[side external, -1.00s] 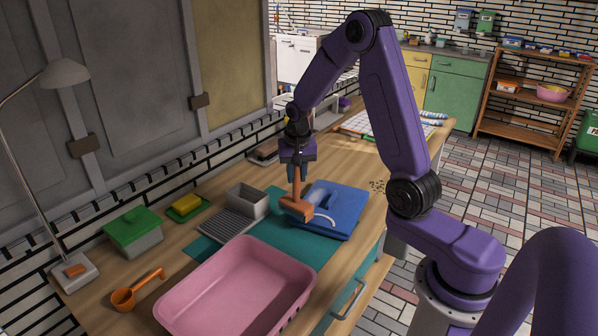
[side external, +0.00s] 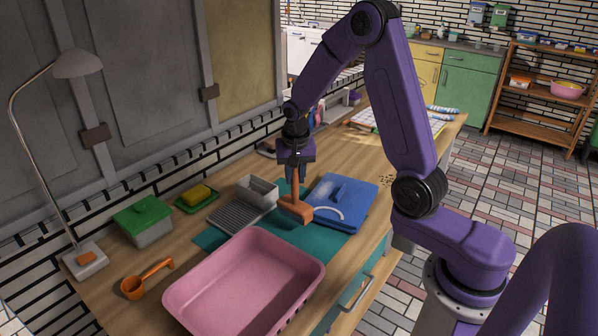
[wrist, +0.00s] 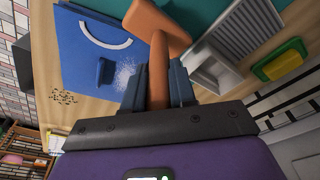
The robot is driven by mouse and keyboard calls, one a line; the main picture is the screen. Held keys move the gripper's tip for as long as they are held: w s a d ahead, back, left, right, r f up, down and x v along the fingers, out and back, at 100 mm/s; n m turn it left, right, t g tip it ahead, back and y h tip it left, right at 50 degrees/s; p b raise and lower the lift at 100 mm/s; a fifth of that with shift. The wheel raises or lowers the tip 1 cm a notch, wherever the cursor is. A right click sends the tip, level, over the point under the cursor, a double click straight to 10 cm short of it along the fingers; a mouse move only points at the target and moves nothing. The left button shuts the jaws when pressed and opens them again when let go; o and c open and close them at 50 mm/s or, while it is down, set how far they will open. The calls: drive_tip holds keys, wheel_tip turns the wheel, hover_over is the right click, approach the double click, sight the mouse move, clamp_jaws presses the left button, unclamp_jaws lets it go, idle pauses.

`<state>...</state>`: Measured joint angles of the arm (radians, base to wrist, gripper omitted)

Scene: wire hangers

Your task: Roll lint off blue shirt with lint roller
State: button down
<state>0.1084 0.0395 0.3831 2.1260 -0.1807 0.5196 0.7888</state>
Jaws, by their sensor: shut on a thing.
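The blue shirt (side external: 352,202) lies folded flat, with a white curved band and a small raised blue piece on top. It also shows at the upper left in the wrist view (wrist: 78,72). A patch of white specks (wrist: 125,76) shows on it beside the raised piece. My gripper (side external: 296,176) is shut on the handle of an orange lint roller (side external: 295,209), which hangs head down at the shirt's left edge. The wrist view shows the roller's handle (wrist: 158,70) between the fingers. I cannot tell whether its head touches the shirt.
A teal mat (side external: 325,247) lies partly under the shirt. A pink tub (side external: 245,283) stands in front, and a grey ribbed container (side external: 242,212) to the left. Dark specks (side external: 386,181) lie on the wooden table to the right.

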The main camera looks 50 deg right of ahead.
drive_tip(key=shift+a+f, duration=0.1)
drive_tip(key=shift+a, duration=1.95)
wheel_tip(320, 180, up, 7)
drive_tip(key=shift+d, duration=0.1)
drive_tip(key=w+d+n+h, duration=0.2)
drive_tip(key=d+n, duration=0.1)
drive_tip(key=d, duration=2.1)
drive_tip(key=shift+t, duration=0.4)
drive_tip(key=shift+s+f, duration=0.15)
drive_tip(key=shift+f, duration=1.3)
drive_tip(key=shift+s+f, duration=0.1)
drive_tip(key=shift+f, duration=2)
